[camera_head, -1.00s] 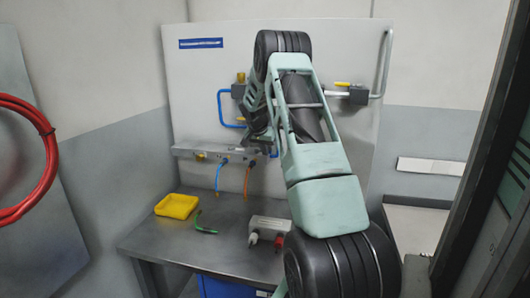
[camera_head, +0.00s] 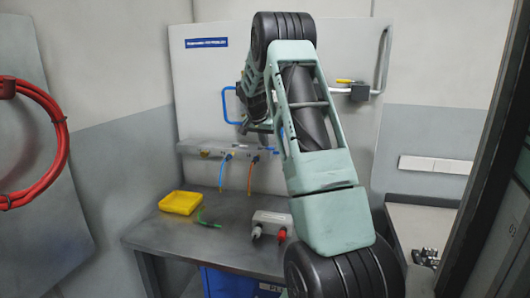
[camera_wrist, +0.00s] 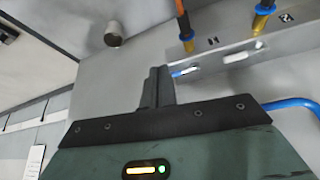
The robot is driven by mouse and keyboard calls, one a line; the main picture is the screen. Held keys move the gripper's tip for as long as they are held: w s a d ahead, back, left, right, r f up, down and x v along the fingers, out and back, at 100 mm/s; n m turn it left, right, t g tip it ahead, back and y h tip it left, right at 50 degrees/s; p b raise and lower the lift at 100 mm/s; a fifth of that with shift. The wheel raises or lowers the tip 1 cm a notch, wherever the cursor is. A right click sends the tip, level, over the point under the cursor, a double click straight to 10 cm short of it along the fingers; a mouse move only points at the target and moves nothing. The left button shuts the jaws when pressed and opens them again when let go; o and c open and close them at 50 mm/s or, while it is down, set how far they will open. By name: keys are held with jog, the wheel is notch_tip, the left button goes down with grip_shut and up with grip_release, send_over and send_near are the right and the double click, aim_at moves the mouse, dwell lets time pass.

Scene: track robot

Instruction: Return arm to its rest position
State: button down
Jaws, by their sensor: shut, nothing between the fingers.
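My arm (camera_head: 318,165) rises through the middle of the head view, bends at a dark joint at the top and comes down toward the back panel. My gripper (camera_wrist: 155,88) shows in the wrist view with its two dark fingers together and nothing between them. The fingers point toward the grey panel, beside a metal manifold bar (camera_wrist: 215,63). In the head view the gripper is mostly hidden behind my forearm, so its gap to the panel cannot be told.
A steel bench (camera_head: 150,236) holds a yellow tray (camera_head: 180,203), a green piece (camera_head: 208,224) and a grey box (camera_head: 270,222) with plugs. Blue and orange hoses hang from the manifold (camera_head: 205,147). A red hose coil (camera_head: 60,150) hangs at left. A dark post (camera_head: 490,150) stands at right.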

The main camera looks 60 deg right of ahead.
jog(key=shift+b+v, duration=0.5)
jog(key=shift+v, duration=1.7)
jog(key=shift+s, duration=0.15)
